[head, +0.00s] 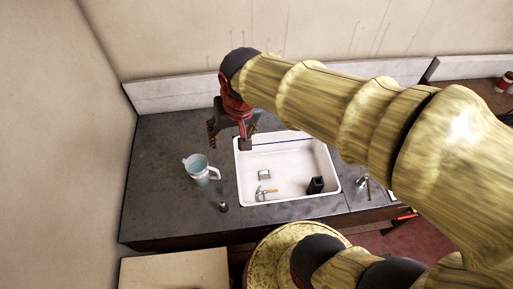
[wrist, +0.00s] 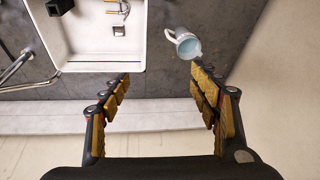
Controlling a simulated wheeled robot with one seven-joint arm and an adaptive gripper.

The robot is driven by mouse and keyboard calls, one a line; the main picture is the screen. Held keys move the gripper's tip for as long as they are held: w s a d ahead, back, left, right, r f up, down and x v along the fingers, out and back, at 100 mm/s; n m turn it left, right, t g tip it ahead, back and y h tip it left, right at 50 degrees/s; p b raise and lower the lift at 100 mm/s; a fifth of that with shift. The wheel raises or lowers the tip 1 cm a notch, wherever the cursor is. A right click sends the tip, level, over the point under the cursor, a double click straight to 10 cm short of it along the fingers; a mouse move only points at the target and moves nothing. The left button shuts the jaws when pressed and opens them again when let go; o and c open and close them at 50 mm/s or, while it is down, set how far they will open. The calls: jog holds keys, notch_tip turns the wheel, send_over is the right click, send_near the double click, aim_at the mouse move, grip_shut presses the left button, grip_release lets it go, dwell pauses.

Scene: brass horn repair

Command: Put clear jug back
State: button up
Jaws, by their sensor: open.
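The clear jug (head: 197,166), bluish and see-through with a handle on its right, stands upright on the dark counter, left of the white sink. My gripper (head: 228,137) is above the counter near the sink's back left corner, behind and to the right of the jug. It is open and empty. In the wrist view the jug (wrist: 187,45) shows beyond the fingertips, close to the right finger in the picture, and apart from my gripper (wrist: 160,74).
The white sink (head: 237,172) holds a black block (head: 316,185), a small hammer-like tool (head: 265,192) and a small pale block (head: 264,175). A small dark item (head: 223,207) is near the counter's front. Walls bound the counter (head: 155,190) left and behind. A tap (head: 362,183) stands right of the sink.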

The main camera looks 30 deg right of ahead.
jog(key=s+d+r+n+t, duration=0.1)
jog(key=s+r+n, duration=0.2)
jog(key=s, duration=0.6)
jog(key=shift+s+d+r+t, duration=0.35)
jog(key=shift+s+r+t, duration=0.05)
jog(key=shift+r, duration=0.1)
notch_tip(320, 180, down, 18)
jog(key=b, duration=1.8)
